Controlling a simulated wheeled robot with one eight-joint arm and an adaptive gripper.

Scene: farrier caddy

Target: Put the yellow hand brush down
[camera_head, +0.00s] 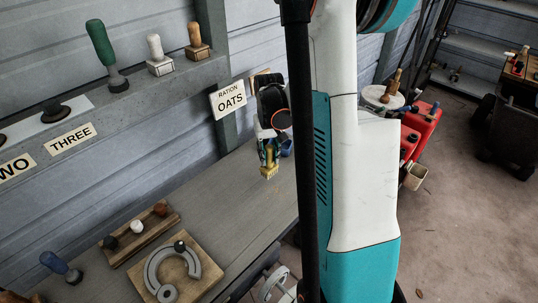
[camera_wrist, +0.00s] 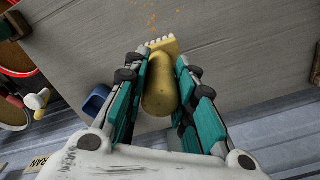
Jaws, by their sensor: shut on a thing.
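The yellow hand brush (camera_wrist: 160,88) is between the two fingers of my gripper (camera_wrist: 163,92) in the wrist view, with its pale bristle end (camera_wrist: 163,44) pointing away from the wrist. In the head view the brush (camera_head: 269,170) hangs below my gripper (camera_head: 268,148), bristle end down, over the far end of the grey bench (camera_head: 215,205). My gripper is shut on the brush. I cannot tell whether the bristles touch the bench top.
A blue thing (camera_wrist: 96,101) lies close beside my gripper. A wooden rack (camera_head: 140,235) with knobs and a board with a horseshoe-shaped piece (camera_head: 180,277) occupy the near bench. A shelf (camera_head: 110,100) holds several handled tools. The bench middle is clear.

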